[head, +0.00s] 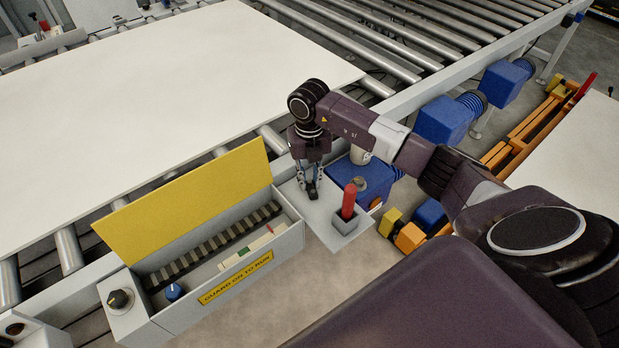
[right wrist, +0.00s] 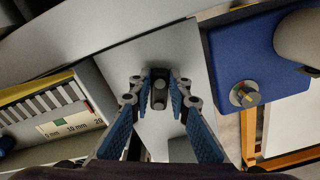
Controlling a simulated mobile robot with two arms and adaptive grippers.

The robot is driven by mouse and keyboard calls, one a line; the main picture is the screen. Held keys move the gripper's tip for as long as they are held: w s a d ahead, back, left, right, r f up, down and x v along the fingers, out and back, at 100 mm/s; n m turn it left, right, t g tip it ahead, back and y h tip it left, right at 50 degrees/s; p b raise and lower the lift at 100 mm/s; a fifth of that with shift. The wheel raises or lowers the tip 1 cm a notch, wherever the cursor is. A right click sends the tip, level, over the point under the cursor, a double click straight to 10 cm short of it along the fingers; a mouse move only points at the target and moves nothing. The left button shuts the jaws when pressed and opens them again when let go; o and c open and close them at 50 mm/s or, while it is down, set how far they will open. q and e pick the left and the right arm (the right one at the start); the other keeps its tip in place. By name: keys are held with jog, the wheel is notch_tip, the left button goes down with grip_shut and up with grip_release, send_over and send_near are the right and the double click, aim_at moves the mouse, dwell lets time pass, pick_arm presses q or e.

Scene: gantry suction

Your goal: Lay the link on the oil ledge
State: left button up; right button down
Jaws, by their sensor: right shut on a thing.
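My right gripper (head: 312,184) points down over the pale grey ledge (head: 320,213) beside the open box. Its fingers are shut on the link (right wrist: 159,90), a small dark piece with two round pins, which shows between the fingertips in the right wrist view. The ledge also shows under the link in the right wrist view (right wrist: 186,48). I cannot tell whether the link touches the ledge. My left gripper is not in view.
A red bottle (head: 349,199) stands in a square holder at the ledge's near right end. The open box (head: 290,240) with a yellow lid (head: 190,198) and a dark chain (head: 215,243) lies left. A blue housing (head: 365,178) stands right, close to the ledge.

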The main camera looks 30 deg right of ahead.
aim_at(309, 183)
jog(key=shift+f, duration=0.15)
jog(key=c, duration=1.8)
grip_release()
jog(key=shift+r, duration=0.55)
notch_tip(309, 183, up, 11)
jog(key=shift+r+b, duration=0.2)
jog(key=shift+b, duration=0.7)
jog(key=shift+f, duration=0.1)
